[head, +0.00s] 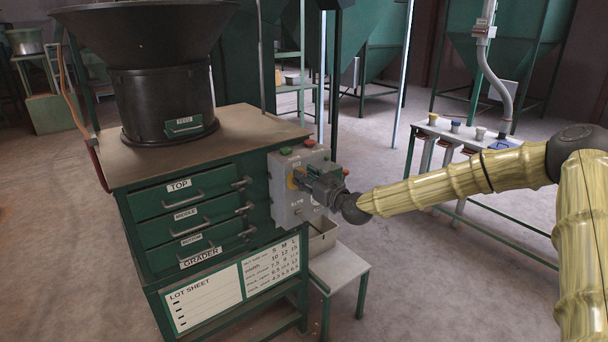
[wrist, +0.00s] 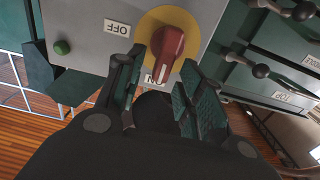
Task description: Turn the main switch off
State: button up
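The main switch is a red rotary knob (wrist: 168,46) on a yellow round plate (wrist: 193,20), on the front of a grey control box (head: 287,213). In the wrist view, which is upside down, the knob's lower end lies by the partly covered ON label (wrist: 157,77). The OFF label (wrist: 117,27) is to the left. My gripper (wrist: 158,66) is open, its two fingers on either side of the knob with gaps visible. In the head view my gripper (head: 306,181) is at the box face and hides most of the switch; a yellow edge (head: 291,181) shows.
A small white table (head: 342,266) with a bin (head: 322,236) stands below.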

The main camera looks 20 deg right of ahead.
jog(key=shift+w+a, duration=0.15)
jog(key=shift+w, duration=0.35)
jog(key=shift+c, duration=0.5)
grip_shut()
jog(key=shift+b, duration=0.4)
jog(key=d+f+m+b, duration=0.1)
jog(key=m+b, duration=0.5)
jog(key=b, duration=0.1)
jog(key=d+f+m+b, duration=0.1)
jog(key=m+b, duration=0.5)
jog(key=b, duration=0.1)
jog(key=w+d+f+m+b, duration=0.1)
jog(key=m+b, duration=0.4)
jog(key=b, duration=0.3)
jog(key=shift+m, duration=0.4)
